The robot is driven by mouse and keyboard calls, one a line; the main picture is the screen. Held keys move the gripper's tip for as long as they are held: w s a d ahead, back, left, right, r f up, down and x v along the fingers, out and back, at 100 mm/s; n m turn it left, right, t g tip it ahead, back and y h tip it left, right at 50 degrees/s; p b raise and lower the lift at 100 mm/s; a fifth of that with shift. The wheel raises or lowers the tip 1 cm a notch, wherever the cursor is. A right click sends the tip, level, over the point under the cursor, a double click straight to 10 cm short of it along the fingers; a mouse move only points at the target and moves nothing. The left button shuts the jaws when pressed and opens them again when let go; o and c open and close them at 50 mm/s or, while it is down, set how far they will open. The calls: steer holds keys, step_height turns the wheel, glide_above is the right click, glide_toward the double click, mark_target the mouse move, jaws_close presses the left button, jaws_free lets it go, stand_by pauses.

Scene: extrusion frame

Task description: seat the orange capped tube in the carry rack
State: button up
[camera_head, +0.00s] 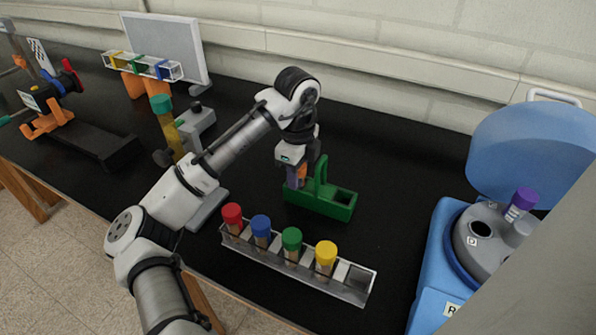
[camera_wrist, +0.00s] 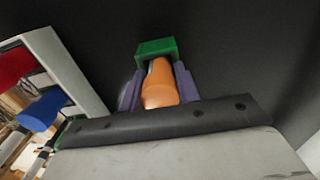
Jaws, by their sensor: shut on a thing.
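The orange capped tube (camera_wrist: 160,88) is between the two purple fingers of my gripper (camera_wrist: 157,85) in the wrist view. My gripper (camera_head: 298,180) is shut on it, and a bit of orange (camera_head: 303,171) shows between the fingers in the head view. The green carry rack (camera_head: 325,203) stands on the black bench, with an upright handle and an open square slot at its right. My gripper is at the rack's left end, beside the handle. Part of the green rack (camera_wrist: 155,46) shows just past the tube. The tube's lower end is hidden; I cannot tell how deep it sits.
A metal rack (camera_head: 345,282) with red, blue, green and yellow capped tubes stands in front. A blue centrifuge (camera_head: 440,250) with its lid up and a purple capped tube (camera_head: 521,203) is at right. A clear rack (camera_head: 145,66) stands at back left. Bench behind the green rack is clear.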

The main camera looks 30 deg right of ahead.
steer(key=o, duration=1)
steer(key=shift+s+f, duration=0.2)
steer(key=shift+f, duration=0.6)
steer(key=shift+c, duration=0.2)
steer(key=shift+r, duration=0.1)
steer(key=r, duration=0.9)
steer(key=r+b, duration=0.1)
steer(key=r, duration=0.3)
steer(key=shift+w+r, duration=0.15)
steer(key=shift+w, duration=0.1)
steer(key=shift+d, duration=0.1)
